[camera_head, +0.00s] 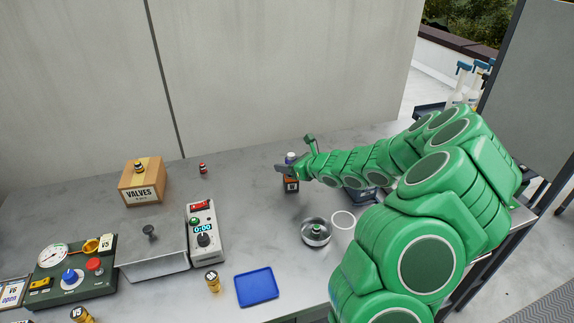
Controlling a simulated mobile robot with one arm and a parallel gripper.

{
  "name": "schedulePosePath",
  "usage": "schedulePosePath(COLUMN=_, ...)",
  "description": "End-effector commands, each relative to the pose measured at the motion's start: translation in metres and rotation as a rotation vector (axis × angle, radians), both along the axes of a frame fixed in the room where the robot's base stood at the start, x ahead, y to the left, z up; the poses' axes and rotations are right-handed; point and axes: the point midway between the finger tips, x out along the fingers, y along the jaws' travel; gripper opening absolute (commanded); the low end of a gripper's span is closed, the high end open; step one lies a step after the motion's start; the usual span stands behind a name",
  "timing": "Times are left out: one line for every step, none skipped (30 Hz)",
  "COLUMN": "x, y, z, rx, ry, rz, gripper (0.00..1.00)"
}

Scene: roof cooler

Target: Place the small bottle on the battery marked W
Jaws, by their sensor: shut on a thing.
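My gripper (285,171) is at the centre of the table, reaching in from the right, and is shut on a small bottle (290,157) with a white top and a bluish body. The bottle looks upright; the gripper hides its lower part. Directly below is a brown and dark block-like thing (291,185) with a white label, perhaps a battery; its mark is too small to read. I cannot tell whether the bottle touches it. A gold battery (213,281) with a dark label stands near the front, and another (80,314) is at the lower left edge.
A wooden box (141,186) marked "VALVES" bears a small gold and black thing (139,166). A small red thing (203,168) stands beside it. A timer (204,236), metal bin (152,258), gauge panel (70,285), blue tray (257,287) and round metal dish (316,241) occupy the front.

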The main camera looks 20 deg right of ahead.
Motion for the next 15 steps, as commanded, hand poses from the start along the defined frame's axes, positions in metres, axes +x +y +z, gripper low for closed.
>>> schedulePosePath(x=0.0, y=-0.0001, z=0.0001, rx=0.0, ry=0.0, rz=0.0, gripper=0.15)
schedulePosePath(x=0.0, y=-0.0001, z=0.0001, rx=0.0, ry=0.0, rz=0.0, gripper=0.15)
schedulePosePath(x=0.0, y=-0.0001, z=0.0001, rx=0.0, ry=0.0, rz=0.0, gripper=0.15)
schedulePosePath(x=-0.0001, y=0.0, z=-0.0002, rx=0.0, ry=0.0, rz=0.0, gripper=0.15)
schedulePosePath(x=0.0, y=0.0001, z=-0.0008, rx=0.0, ry=0.0, rz=0.0, gripper=0.15)
schedulePosePath(x=0.0, y=0.0001, z=-0.0017, rx=0.0, ry=0.0, rz=0.0, gripper=0.15)
schedulePosePath(x=-0.0001, y=0.0002, z=-0.0026, rx=0.0, ry=0.0, rz=0.001, gripper=0.15)
schedulePosePath(x=-0.0001, y=0.0002, z=-0.0033, rx=0.0, ry=0.0, rz=0.001, gripper=0.15)
schedulePosePath(x=-0.0001, y=0.0001, z=-0.0029, rx=0.0, ry=0.001, rz=0.001, gripper=0.52)
schedulePosePath(x=-0.0002, y=0.0, z=-0.0029, rx=-0.001, ry=0.001, rz=0.0, gripper=0.56)
schedulePosePath(x=-0.0001, y=0.0001, z=-0.0028, rx=0.0, ry=0.0, rz=0.0, gripper=0.61)
schedulePosePath(x=-0.0001, y=0.0, z=-0.0028, rx=0.0, ry=0.0, rz=0.0, gripper=0.67)
schedulePosePath(x=-0.0001, y=0.0, z=-0.0028, rx=-0.001, ry=0.001, rz=0.0, gripper=0.71)
schedulePosePath(x=-0.0001, y=0.0001, z=-0.0028, rx=-0.001, ry=0.001, rz=0.0, gripper=0.71)
schedulePosePath(x=-0.0001, y=0.0001, z=-0.0028, rx=-0.001, ry=0.001, rz=0.0, gripper=0.71)
